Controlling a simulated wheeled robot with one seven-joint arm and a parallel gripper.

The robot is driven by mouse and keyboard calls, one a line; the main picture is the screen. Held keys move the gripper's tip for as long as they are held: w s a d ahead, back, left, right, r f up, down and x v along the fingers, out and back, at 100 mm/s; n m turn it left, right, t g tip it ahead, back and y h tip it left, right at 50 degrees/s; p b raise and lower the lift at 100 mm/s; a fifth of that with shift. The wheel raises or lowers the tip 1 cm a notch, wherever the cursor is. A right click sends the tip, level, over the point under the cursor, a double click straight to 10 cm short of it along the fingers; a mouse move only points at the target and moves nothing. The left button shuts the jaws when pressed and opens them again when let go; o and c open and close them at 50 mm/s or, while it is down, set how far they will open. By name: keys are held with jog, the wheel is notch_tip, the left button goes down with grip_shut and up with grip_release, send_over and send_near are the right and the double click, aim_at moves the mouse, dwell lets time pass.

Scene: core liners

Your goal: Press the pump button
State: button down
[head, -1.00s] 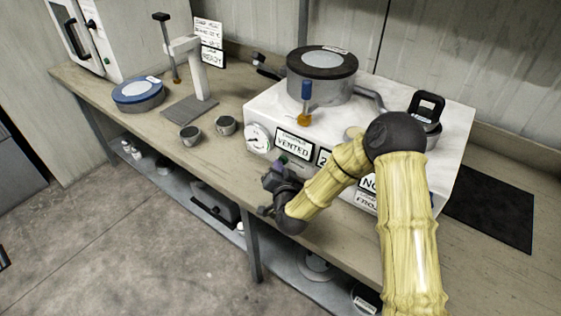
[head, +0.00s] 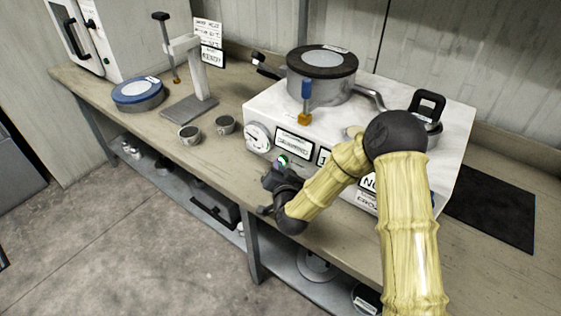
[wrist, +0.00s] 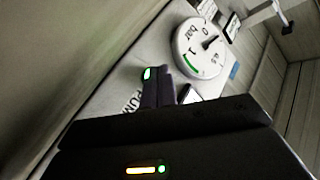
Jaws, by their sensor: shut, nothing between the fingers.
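The pump button (head: 282,160) is on the front face of the white vacuum unit (head: 262,108), lit green. In the wrist view the lit button (wrist: 148,73) shows beside the fingertips, with "PUM" lettering near it. My gripper (head: 277,169) is shut and empty, just in front of the button in the head view. In the wrist view its dark fingers (wrist: 158,78) lie together against the panel area. I cannot tell whether they touch the button. The dial gauge (head: 257,136) is left of the button; it also shows in the wrist view (wrist: 200,48).
A lidded round chamber (head: 321,75) and a blue-handled valve (head: 305,100) sit on top of the unit. Two small cups (head: 190,134), a stand (head: 190,105) and a blue-rimmed disc (head: 138,93) are on the bench at left. A dark mat (head: 490,206) lies at right.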

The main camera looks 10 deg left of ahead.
jog(key=shift+s+a, duration=0.1)
jog(key=shift+s+a+b, duration=0.2)
jog(key=shift+s+a, duration=0.15)
jog(key=shift+s, duration=0.55)
jog(key=shift+s+a+b, duration=0.15)
jog(key=shift+s+a, duration=0.25)
jog(key=shift+s, duration=0.5)
jog(key=shift+s+a+b, duration=0.2)
jog(key=shift+s+a, duration=0.15)
jog(key=shift+s, duration=0.55)
